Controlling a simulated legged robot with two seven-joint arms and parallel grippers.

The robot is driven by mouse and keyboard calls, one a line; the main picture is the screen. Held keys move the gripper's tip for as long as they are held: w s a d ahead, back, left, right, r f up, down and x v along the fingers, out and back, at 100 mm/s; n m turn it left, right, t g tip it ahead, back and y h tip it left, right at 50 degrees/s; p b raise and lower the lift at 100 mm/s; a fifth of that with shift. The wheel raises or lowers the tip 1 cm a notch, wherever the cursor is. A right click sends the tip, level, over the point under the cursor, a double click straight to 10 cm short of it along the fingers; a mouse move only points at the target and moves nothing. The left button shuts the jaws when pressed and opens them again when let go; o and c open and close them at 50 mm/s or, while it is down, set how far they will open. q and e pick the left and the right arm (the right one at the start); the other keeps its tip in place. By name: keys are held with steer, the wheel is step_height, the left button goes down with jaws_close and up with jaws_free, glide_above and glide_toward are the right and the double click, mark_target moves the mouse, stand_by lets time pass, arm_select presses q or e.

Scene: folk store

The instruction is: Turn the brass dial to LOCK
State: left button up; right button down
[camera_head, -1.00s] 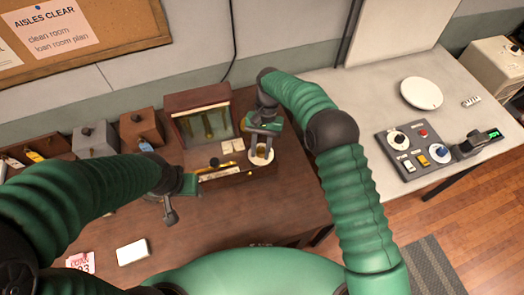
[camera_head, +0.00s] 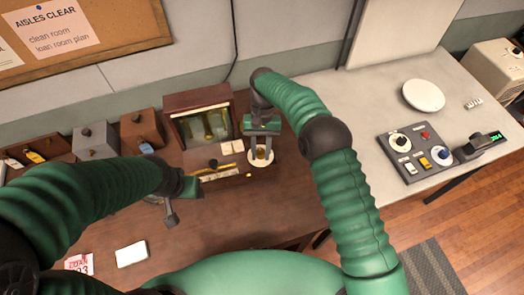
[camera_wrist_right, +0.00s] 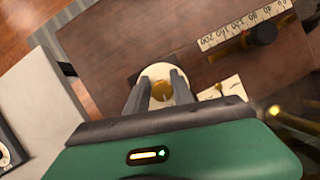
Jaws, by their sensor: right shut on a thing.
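The brass dial (camera_head: 261,154) sits on a round white plate (camera_head: 261,164) on the wooden table, right of an open wooden box. My right gripper (camera_head: 261,148) reaches down over it, one finger on each side. In the right wrist view the dial (camera_wrist_right: 161,87) shows between the two fingers, with the white plate (camera_wrist_right: 164,70) around it. The gripper is shut on the dial. No lettering on the plate is readable, so I cannot tell which mark the dial points to. My left gripper (camera_head: 172,216) hangs over the table at the left; its jaw opening is unclear.
The wooden box (camera_head: 197,100) stands at the back, with a white scale strip (camera_head: 218,174) in front. Small wooden and grey blocks stand at the left. A white phone-like slab (camera_head: 131,253) lies in front. A grey control panel (camera_head: 409,166) is on the pale table at right.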

steer(key=shift+a, duration=0.25)
steer(key=c, duration=1.3)
jaws_free()
steer(key=shift+o, duration=1.1)
steer(key=shift+a, duration=0.1)
arm_select(q)
steer(key=shift+w+a+f, duration=0.1)
steer(key=shift+a+f, duration=0.05)
steer(key=shift+a, duration=0.3)
arm_select(e)
steer(key=shift+a, duration=0.1)
steer(key=b+v, duration=0.1)
steer(key=v, duration=0.5)
steer(key=shift+w+f, duration=0.15)
steer(key=shift+w, duration=0.05)
arm_select(q)
steer(key=shift+d+f, duration=0.1)
steer(key=shift+f, duration=0.25)
arm_select(e)
steer(key=shift+w+a+r, duration=0.15)
steer(key=shift+w+r, duration=0.1)
steer(key=shift+r, duration=0.5)
arm_select(q)
steer(key=shift+d, duration=0.15)
